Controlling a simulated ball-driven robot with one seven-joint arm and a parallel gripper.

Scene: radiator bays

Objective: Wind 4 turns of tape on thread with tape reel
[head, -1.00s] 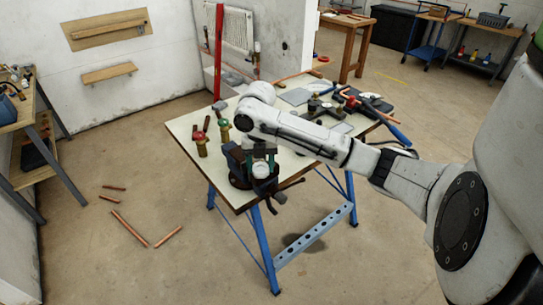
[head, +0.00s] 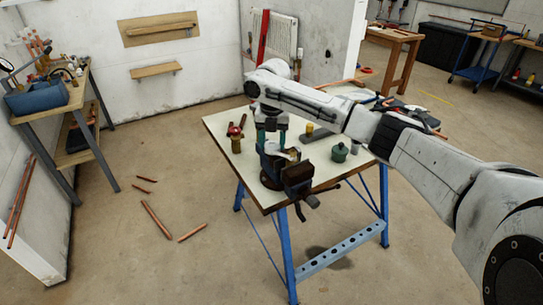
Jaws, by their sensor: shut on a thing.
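My gripper (head: 272,146) points down over the workbench, just behind and left of the bench vise (head: 297,178). Its teal fingers are shut on a small pale thing, which I take to be the tape reel (head: 290,153); it is small and partly hidden by the fingers and the vise. The dark vise stands at the bench's near edge with its handle hanging over the front. I cannot make out the thread or any tape on it, nor whether the reel touches it.
The workbench (head: 321,177) has blue legs. A brass valve with a red handle (head: 235,139) stands left of my gripper; a green pot (head: 339,152) stands right. Copper pipe pieces (head: 155,219) lie on the floor at left. A side bench (head: 48,105) stands far left.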

